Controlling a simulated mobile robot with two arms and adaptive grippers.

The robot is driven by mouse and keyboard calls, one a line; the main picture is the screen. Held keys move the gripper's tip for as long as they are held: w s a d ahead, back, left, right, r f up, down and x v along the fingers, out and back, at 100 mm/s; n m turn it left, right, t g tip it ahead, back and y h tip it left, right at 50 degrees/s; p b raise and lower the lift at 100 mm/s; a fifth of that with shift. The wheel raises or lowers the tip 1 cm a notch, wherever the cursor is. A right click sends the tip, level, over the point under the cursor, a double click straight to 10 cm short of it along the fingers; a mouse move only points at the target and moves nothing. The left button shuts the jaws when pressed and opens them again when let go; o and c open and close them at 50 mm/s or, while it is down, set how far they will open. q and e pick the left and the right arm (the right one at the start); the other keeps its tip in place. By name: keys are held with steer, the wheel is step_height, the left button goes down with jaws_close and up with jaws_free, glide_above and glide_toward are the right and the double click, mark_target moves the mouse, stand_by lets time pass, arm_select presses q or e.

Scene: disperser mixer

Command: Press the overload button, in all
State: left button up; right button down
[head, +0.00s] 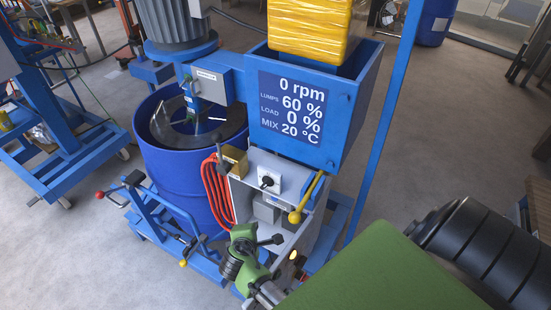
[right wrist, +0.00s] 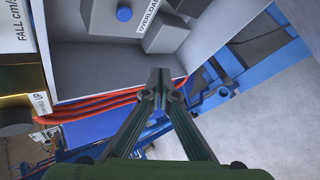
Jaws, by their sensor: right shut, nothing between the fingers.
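The overload button (right wrist: 124,14) is a round blue knob on a grey block inside an open grey recess in the right wrist view. A white OVERLOAD label (right wrist: 150,14) is beside it. My right gripper (right wrist: 160,76) is shut and empty, its tips below the button in the picture and apart from it. In the head view my green right wrist (head: 245,257) is at the front of the grey control cabinet (head: 240,192). A grey block (head: 267,209) shows in the cabinet's recess there, but I cannot make out the button. My left gripper is not in view.
A display (head: 293,107) reads 0 rpm, lumps 60 %, load 0 %, mix 20 °C. Orange hoses (head: 216,190) hang beside the blue drum (head: 180,170).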

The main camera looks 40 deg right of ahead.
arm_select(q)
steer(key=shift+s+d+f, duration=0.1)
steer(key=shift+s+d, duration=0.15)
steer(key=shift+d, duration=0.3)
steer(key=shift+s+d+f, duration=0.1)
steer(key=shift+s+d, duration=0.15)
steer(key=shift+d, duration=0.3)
arm_select(e)
steer(key=w+d, duration=0.3)
steer(key=d, duration=0.5)
steer(key=shift+d, duration=0.3)
steer(key=shift+w, duration=0.1)
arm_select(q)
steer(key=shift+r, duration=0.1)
arm_select(e)
steer(key=shift+d, duration=0.1)
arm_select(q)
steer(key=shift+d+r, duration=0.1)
arm_select(e)
steer(key=shift+w+d, duration=0.2)
steer(key=shift+d, duration=0.1)
